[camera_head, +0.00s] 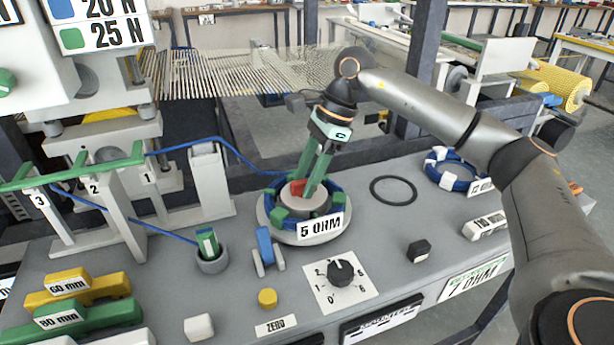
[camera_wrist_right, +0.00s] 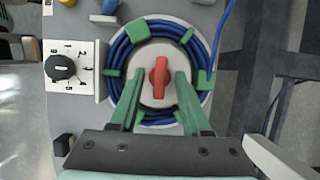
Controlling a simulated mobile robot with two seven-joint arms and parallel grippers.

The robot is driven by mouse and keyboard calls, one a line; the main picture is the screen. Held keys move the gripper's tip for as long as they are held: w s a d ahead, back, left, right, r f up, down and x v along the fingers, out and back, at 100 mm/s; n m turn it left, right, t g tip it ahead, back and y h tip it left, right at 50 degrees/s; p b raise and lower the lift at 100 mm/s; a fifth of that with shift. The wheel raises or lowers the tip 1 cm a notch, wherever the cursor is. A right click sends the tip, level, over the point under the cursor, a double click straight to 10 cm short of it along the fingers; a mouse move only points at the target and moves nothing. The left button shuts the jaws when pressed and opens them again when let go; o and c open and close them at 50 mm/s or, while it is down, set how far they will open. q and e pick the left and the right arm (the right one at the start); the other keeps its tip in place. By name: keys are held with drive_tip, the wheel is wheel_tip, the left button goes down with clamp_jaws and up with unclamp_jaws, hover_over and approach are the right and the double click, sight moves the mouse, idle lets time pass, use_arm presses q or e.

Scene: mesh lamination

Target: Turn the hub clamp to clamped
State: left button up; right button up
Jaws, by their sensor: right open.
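The hub clamp is a red lever (camera_wrist_right: 159,78) on the pale round hub (camera_wrist_right: 150,98) in the right wrist view. It points up and down in that picture. In the head view the red lever (camera_head: 297,187) shows partly behind the gripper fingers. A blue cable coil with green clips (camera_head: 333,197), labelled 5 OHM, surrounds the hub. My right gripper (camera_head: 306,190) is over the hub with its green fingers pointing down. In the wrist view the right gripper (camera_wrist_right: 159,103) is open, one finger on each side of the lever's lower end, with gaps between. My left gripper is not in view.
A black rotary knob (camera_head: 340,273) on a numbered plate stands in front of the hub. A blue lever (camera_head: 265,249) and a yellow button (camera_head: 267,298) are left of it. A black ring (camera_head: 393,178) and another blue coil (camera_head: 437,182) lie to the right.

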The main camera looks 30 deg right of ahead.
drive_tip(key=shift+c, duration=0.3)
clamp_jaws()
drive_tip(key=shift+m, duration=0.3)
drive_tip(key=m+t, duration=0.1)
drive_tip(key=m, duration=0.1)
drive_tip(key=shift+s+m, duration=0.1)
drive_tip(key=shift+m, duration=0.3)
drive_tip(key=m+t+h, duration=0.1)
drive_tip(key=m, duration=0.1)
drive_tip(key=m+t, duration=0.1)
drive_tip(key=m, duration=0.2)
drive_tip(key=shift+a+h, duration=0.15)
drive_tip(key=shift+h, duration=0.25)
drive_tip(key=m+h, duration=0.1)
drive_tip(key=m, duration=0.1)
drive_tip(key=m+h, duration=0.1)
drive_tip(key=m, duration=0.2)
drive_tip(key=shift+s+a+m+t+b, duration=0.1)
drive_tip(key=shift+a+m+t+b, duration=0.05)
drive_tip(key=shift+m+t+b, duration=0.2)
drive_tip(key=shift+a+m+h, duration=0.1)
drive_tip(key=shift+m+h, duration=0.6)
drive_tip(key=shift+m, duration=1.15)
